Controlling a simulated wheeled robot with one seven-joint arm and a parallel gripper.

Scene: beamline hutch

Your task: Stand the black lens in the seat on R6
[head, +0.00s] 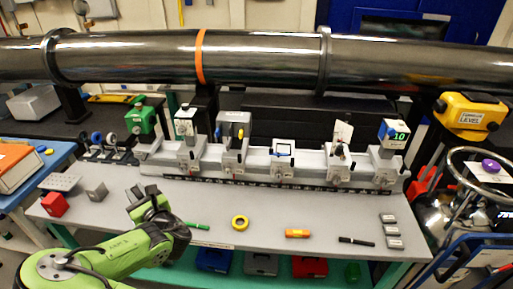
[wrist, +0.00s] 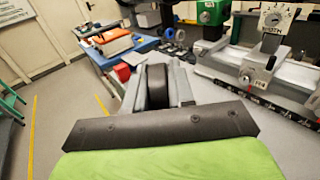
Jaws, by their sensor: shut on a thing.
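My gripper (head: 150,197) is above the left part of the grey bench, in front of the lens rack. In the wrist view, its fingers (wrist: 158,90) are shut on the black lens (wrist: 157,82), a dark round-edged piece seen edge-on and standing upright between them. In the head view I cannot make the lens out apart from the dark gripper. A row of carriers stands on the pale rail (head: 310,170), to the right of and beyond my gripper. Their labels are too small to read, so I cannot tell which is R6 or see its seat clearly.
A large dark pipe (head: 265,60) crosses above the rail.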

